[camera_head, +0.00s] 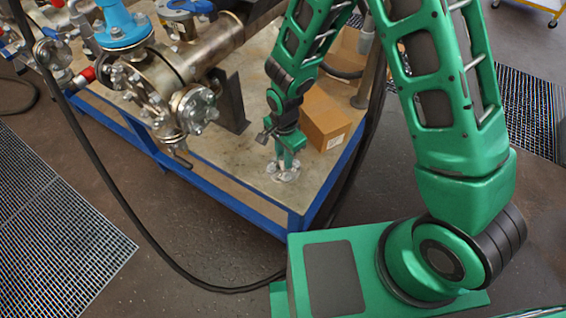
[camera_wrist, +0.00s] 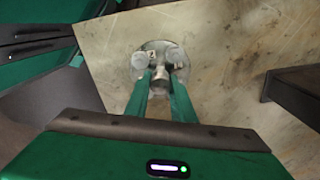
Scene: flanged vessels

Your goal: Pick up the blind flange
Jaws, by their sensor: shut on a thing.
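The blind flange (camera_head: 281,174) is a small round grey metal disc with raised bolt-like parts. In the head view it is at the front part of the table top, under my gripper (camera_head: 287,158). In the wrist view the flange (camera_wrist: 152,47) lies against the pale table top, between and beyond my fingertips. My gripper (camera_wrist: 160,77) is shut on a raised middle part of the flange. The fingers hide part of it. I cannot tell whether the flange touches the table or is just above it.
A cardboard box (camera_head: 324,121) stands close to the right of my gripper. Flanged pipework with a blue valve (camera_head: 122,27) fills the table's left side. A dark bracket (camera_head: 231,102) stands between. The blue table edge (camera_head: 255,211) is in front, and a black cable hangs past it.

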